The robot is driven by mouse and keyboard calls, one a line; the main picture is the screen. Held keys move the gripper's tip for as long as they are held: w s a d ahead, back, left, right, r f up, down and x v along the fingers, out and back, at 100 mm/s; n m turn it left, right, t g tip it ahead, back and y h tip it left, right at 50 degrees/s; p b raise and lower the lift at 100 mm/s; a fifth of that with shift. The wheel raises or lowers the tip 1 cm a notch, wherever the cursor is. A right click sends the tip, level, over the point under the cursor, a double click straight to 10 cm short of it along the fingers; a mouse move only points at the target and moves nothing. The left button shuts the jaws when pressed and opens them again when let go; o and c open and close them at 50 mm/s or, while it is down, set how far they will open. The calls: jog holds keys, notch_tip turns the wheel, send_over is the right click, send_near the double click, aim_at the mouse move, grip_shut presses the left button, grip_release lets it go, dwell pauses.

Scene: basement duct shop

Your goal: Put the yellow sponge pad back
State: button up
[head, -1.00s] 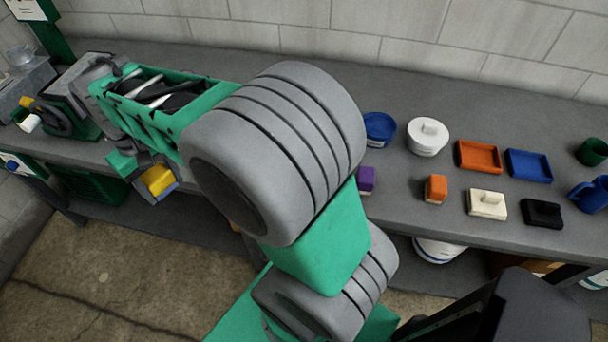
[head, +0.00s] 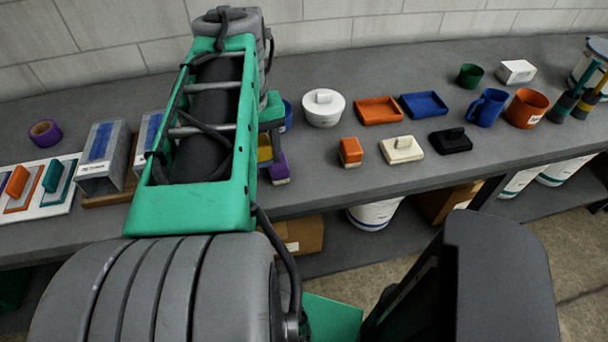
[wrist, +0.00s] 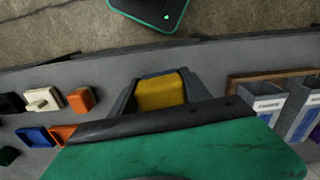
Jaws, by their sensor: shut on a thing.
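The yellow sponge pad (wrist: 160,92) sits between the two grey fingers of my gripper (wrist: 162,90) in the wrist view. My gripper is shut on it. In the head view only a bit of the yellow pad (head: 265,148) shows beside my arm, close to the purple sponge pad (head: 280,168); most of the gripper is hidden by my arm. The purple pad stands near the bench's front edge, and the orange sponge pad (head: 351,153) stands to its right. Whether the held pad touches the bench cannot be told.
On the grey bench (head: 325,185) are a white round container (head: 323,108), orange tray (head: 379,110), blue tray (head: 424,105), cream block (head: 402,149) and black block (head: 453,142). Mugs stand farther right. Grey bins (head: 103,158) and trowel-like tools (head: 40,185) are at left.

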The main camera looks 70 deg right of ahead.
jog(key=s+m, duration=0.1)
jog(key=s, duration=0.3)
jog(key=p, duration=0.2)
send_over(315, 169)
notch_tip(315, 169, down, 10)
jog(key=shift+a+f, duration=0.1)
notch_tip(315, 169, down, 3)
jog(key=shift+r, duration=0.15)
jog(key=shift+f, duration=0.35)
jog(key=o, duration=1.5)
jog(key=shift+c, duration=0.2)
jog(key=shift+r, duration=0.1)
